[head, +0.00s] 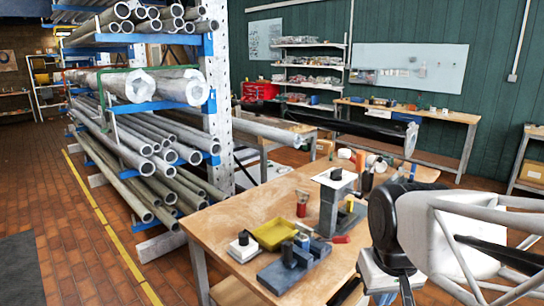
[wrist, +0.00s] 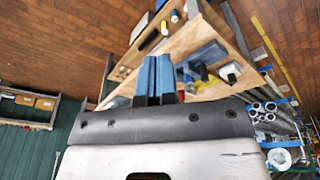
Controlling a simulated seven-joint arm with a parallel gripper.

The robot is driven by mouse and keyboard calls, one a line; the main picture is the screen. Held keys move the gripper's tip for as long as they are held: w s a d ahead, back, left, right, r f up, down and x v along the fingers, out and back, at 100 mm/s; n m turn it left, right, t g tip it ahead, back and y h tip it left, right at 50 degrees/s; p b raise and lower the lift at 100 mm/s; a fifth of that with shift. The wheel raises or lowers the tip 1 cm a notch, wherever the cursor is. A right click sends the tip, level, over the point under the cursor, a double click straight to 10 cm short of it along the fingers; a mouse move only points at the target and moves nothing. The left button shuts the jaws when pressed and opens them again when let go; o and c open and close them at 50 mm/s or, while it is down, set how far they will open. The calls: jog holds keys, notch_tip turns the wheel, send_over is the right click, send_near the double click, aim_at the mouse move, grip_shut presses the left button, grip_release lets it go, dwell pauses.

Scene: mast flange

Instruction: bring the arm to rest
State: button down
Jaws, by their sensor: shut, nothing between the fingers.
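My gripper (wrist: 155,62) shows in the wrist view as two blue fingers side by side, shut and empty, in front of a dark bar. The wooden workbench (wrist: 222,42) lies beyond them, seen tilted. In the head view my arm is at the right, over the bench's right side; the fingers cannot be made out there. On the bench (head: 215,222) stands a grey post (head: 328,208) with a pale plate and a black piece on top. A blue-grey fixture (head: 275,279) with a black cylinder is at the front.
A yellow tray (head: 273,235), a white block with a black top (head: 242,250), a red cup (head: 302,208) and a red-handled tool (head: 341,239) lie on the bench. A pipe rack (head: 212,130) stands at left. Open brick floor (head: 70,235) lies left of it.

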jog(key=shift+m, duration=0.4)
jog(key=s, duration=0.1)
jog(key=s+f, duration=0.1)
jog(key=s, duration=0.1)
jog(key=s+f, duration=0.1)
jog(key=shift+s+a, duration=0.1)
jog(key=shift+s, duration=0.05)
